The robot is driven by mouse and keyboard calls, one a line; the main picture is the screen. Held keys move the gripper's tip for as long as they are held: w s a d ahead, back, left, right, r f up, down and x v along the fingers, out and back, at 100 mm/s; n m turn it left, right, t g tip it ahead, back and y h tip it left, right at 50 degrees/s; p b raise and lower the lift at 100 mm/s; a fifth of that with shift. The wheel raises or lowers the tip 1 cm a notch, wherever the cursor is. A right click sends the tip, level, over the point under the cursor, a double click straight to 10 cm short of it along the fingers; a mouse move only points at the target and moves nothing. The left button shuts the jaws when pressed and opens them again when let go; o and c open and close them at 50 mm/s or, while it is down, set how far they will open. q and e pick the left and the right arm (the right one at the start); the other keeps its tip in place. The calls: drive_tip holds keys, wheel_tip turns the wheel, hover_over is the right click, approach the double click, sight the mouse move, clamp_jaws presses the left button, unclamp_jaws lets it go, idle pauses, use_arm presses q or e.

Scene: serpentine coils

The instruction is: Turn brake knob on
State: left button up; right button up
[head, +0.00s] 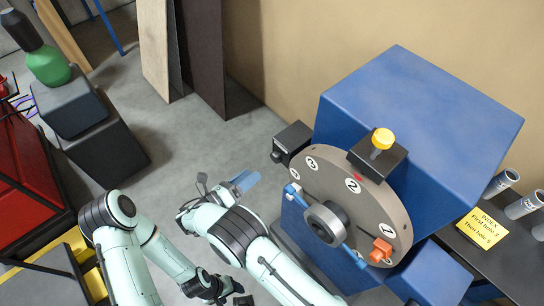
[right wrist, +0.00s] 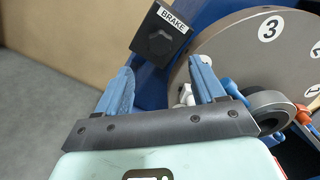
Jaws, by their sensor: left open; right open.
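The brake box is a small black box on the left side of the blue machine in the head view (head: 292,142). In the right wrist view, its white BRAKE label (right wrist: 173,20) sits above a round black brake knob (right wrist: 158,42). My right gripper (head: 246,180) is open and empty, left of and below the box in the head view. In the right wrist view, its blue fingers (right wrist: 160,72) stand apart, with the knob beyond and between the tips, not touched. My left gripper (head: 240,299) is low at the bottom edge of the head view; its fingertips are not clearly visible.
A round grey index plate (head: 325,178) with numbered spots, a blue-handled crank (head: 327,222) and an orange block (head: 380,250) faces my right arm. A yellow knob (head: 382,139) tops a black block. A yellow note (head: 482,229) lies right.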

sight(273, 158)
drive_tip(key=p+x, duration=0.1)
drive_tip(key=x, duration=0.9)
drive_tip(key=shift+w+d, duration=0.1)
drive_tip(key=shift+d, duration=0.05)
drive_tip(key=c, duration=1.1)
